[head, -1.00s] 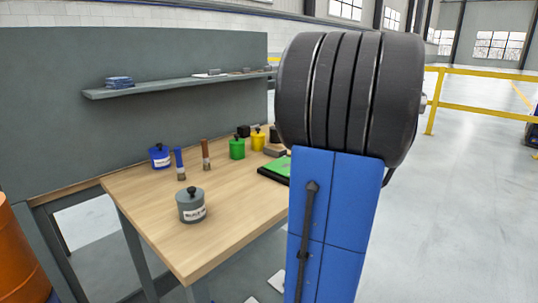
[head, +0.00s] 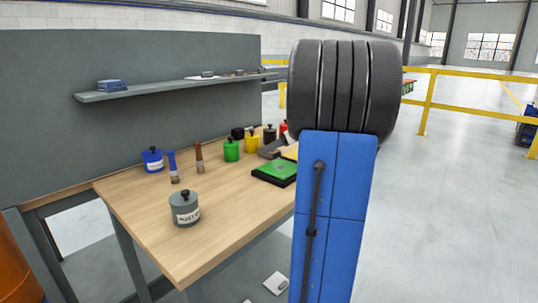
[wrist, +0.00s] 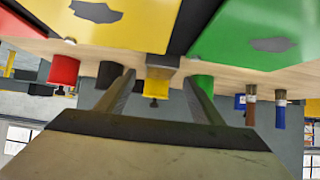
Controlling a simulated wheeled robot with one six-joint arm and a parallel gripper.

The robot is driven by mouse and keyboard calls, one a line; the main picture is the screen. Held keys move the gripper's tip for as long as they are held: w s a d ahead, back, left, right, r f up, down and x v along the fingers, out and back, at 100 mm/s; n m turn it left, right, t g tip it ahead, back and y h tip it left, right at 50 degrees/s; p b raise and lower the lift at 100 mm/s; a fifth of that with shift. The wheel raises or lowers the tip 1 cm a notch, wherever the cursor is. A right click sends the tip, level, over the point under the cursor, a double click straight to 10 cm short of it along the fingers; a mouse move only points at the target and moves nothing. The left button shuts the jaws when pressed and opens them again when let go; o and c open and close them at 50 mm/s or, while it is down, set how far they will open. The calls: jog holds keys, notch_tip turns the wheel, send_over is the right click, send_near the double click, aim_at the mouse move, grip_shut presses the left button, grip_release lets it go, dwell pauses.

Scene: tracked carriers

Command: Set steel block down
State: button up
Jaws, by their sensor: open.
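In the wrist view, which is upside down, my gripper (wrist: 158,76) is open, its two fingers spread apart. A small grey-tan block (wrist: 165,61), possibly the steel block, shows between the fingertips, near the edge of a yellow pad (wrist: 130,32); I cannot tell whether it touches anything. A green pad (wrist: 265,45) lies beside the yellow one across a dark gap. In the head view the green pad (head: 276,169) and part of the yellow pad (head: 291,153) lie on the workbench (head: 200,240). My own arm hides the gripper there.
A grey pot (head: 184,210) stands near the bench front. Blue (head: 153,161), green (head: 231,151) and yellow (head: 252,144) pots and two brushes (head: 199,158) stand farther back. A shelf (head: 170,88) is on the panel behind. The bench's middle is clear.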

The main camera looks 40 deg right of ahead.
jog(key=shift+x, duration=2.35)
jog(key=shift+s+f, duration=0.1)
grip_shut()
